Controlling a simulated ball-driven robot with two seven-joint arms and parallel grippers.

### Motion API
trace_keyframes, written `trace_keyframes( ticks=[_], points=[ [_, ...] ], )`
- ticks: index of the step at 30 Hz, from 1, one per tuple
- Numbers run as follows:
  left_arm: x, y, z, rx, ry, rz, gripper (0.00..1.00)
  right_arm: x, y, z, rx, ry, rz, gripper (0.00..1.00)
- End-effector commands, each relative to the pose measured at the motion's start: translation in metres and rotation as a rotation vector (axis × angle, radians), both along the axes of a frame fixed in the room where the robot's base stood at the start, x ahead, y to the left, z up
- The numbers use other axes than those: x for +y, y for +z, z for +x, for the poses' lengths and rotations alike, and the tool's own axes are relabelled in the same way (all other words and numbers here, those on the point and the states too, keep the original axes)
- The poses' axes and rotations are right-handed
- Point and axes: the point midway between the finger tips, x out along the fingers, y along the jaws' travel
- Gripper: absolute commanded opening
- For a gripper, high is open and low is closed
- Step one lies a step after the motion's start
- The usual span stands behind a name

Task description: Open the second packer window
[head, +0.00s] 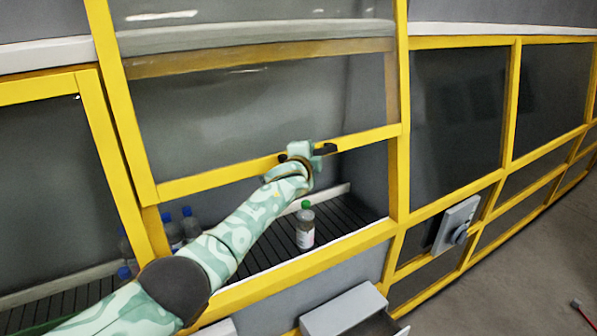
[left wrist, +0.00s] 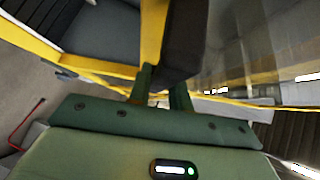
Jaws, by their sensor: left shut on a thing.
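The packer window (head: 250,105) is a clear pane in a yellow frame. It is raised part way, with an open gap below its yellow bottom bar (head: 215,178). A black handle (head: 328,149) sits on that bar. My left gripper (head: 310,153) is shut on the handle, with my arm reaching across the opening from the lower left. In the left wrist view the fingers (left wrist: 162,90) close around the dark handle (left wrist: 184,42). My right gripper is not in view.
A bottle with a green cap (head: 305,226) stands on the dark slatted conveyor (head: 345,212) inside. Several blue-capped bottles (head: 172,232) stand at the left. A grey box with a knob (head: 456,226) sits on the frame at right. Open floor (head: 520,265) lies at lower right.

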Motion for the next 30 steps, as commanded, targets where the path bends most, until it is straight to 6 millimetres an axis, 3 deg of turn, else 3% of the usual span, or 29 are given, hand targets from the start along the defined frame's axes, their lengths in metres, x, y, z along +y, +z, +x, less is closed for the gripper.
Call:
trace_keyframes(
  ticks=[4, 16, 17, 19, 30],
  points=[
    [-0.0019, 0.0123, 0.0029, -0.003, 0.002, 0.001, 0.00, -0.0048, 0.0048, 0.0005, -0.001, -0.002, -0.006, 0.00],
    [-0.0021, 0.0130, 0.0034, -0.002, 0.003, 0.001, 0.00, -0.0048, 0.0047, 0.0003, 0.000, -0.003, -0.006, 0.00],
    [-0.0022, 0.0129, 0.0034, -0.002, 0.003, 0.001, 0.25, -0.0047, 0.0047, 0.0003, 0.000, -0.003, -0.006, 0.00],
    [-0.0023, 0.0126, 0.0033, -0.002, 0.002, 0.001, 0.42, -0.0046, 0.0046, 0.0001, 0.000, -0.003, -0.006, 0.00],
    [-0.0024, 0.0116, 0.0004, 0.001, 0.002, 0.000, 0.42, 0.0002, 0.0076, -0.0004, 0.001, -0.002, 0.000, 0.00]
  ],
)
